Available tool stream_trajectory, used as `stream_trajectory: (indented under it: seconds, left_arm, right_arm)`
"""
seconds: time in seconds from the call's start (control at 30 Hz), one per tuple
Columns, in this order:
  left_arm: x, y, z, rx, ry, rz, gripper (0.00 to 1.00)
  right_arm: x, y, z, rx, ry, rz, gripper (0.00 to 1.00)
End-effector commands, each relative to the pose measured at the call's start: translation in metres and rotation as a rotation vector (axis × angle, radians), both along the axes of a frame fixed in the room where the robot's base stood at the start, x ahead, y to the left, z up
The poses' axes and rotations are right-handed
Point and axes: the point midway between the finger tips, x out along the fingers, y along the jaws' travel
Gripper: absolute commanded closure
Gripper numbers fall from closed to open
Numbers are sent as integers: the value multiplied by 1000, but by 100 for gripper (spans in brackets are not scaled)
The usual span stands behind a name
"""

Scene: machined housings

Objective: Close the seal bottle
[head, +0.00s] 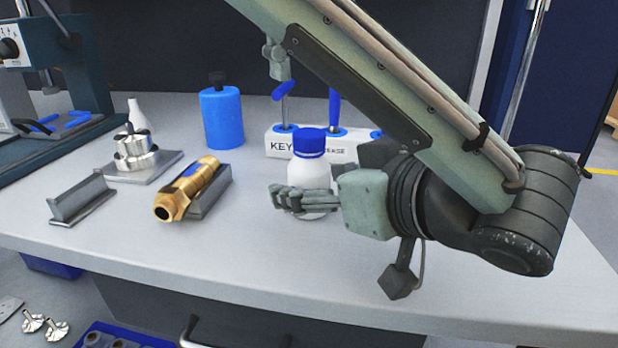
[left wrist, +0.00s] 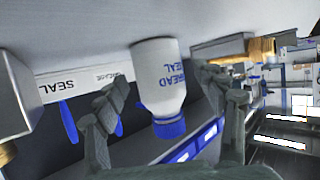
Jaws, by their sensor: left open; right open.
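A white bottle (head: 309,175) with a blue cap (head: 309,141) stands upright on the bench. The cap sits on its neck; I cannot tell how tight it is. My left gripper (head: 300,199) is open, with fingers at the bottle's lower body. In the left wrist view the bottle (left wrist: 158,78) appears upside down, with blue "THREAD SEAL" lettering, between the spread fingers (left wrist: 155,95); its cap (left wrist: 169,128) points down in the picture. My right gripper (head: 279,66) shows only as a small grey part beyond my left arm, which hides most of it.
A white labelled holder (head: 281,145) with blue-handled tools stands behind the bottle. A brass fitting (head: 188,188) rests on a grey cradle to the left. The bench front is clear.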

Motion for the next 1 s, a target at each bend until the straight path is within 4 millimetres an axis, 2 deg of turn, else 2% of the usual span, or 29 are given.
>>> stream_trajectory:
  seconds: [0.17,0.47,0.57,1.0]
  left_arm:
    - [11,8,-5,0,0,0,30]
    - [12,8,-6,0,0,-1,30]
    - [12,8,-6,0,0,-1,40]
    - [12,8,-6,0,0,-1,94]
  right_arm:
    - [0,0,0,0,0,0,51]
    - [0,0,0,0,0,0,51]
    - [0,0,0,0,0,0,51]
    - [0,0,0,0,0,0,51]
